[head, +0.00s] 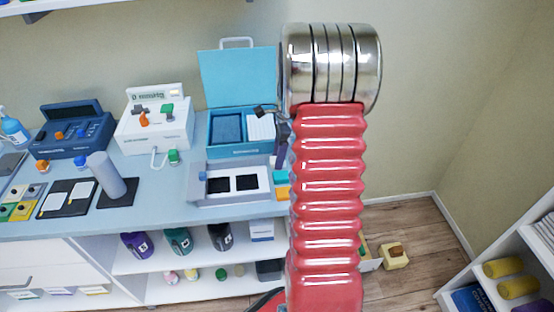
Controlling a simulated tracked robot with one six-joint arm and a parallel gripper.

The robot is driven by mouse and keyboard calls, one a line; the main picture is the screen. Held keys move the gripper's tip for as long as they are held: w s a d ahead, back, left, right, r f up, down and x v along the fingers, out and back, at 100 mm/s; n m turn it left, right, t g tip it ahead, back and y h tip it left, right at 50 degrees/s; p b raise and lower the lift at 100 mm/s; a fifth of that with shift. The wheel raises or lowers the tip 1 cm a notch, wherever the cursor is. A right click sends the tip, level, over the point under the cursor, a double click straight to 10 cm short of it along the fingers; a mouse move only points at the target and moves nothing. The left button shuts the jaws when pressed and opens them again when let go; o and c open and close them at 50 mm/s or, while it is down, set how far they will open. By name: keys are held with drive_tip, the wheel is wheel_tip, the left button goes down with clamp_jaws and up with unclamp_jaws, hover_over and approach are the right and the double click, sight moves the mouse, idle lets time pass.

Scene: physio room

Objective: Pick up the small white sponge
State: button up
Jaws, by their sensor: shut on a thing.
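My red ribbed arm with its metal end stands in the right middle of the head view and hides most of my gripper (272,121). Only dark parts of the gripper show, just left of the arm, in front of the open turquoise case (236,78). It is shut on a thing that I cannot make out. White pieces (260,127) show in the case's right compartment, close to the gripper's dark tip. I cannot tell whether one is the small white sponge. I cannot clearly pick out the sponge anywhere.
The bench (140,210) holds a blue device (75,133), a white device (155,125), a grey cylinder (106,175) and a pale tray (205,194). Kettlebells stand on the shelf below. A white shelf unit (520,245) stands right. Wooden floor shows between.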

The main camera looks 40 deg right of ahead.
wheel_tip(320, 180, up, 10)
idle(0.5)
idle(0.3)
drive_tip(key=o, duration=0.5)
drive_tip(key=c, duration=0.4)
drive_tip(key=shift+s, duration=0.1)
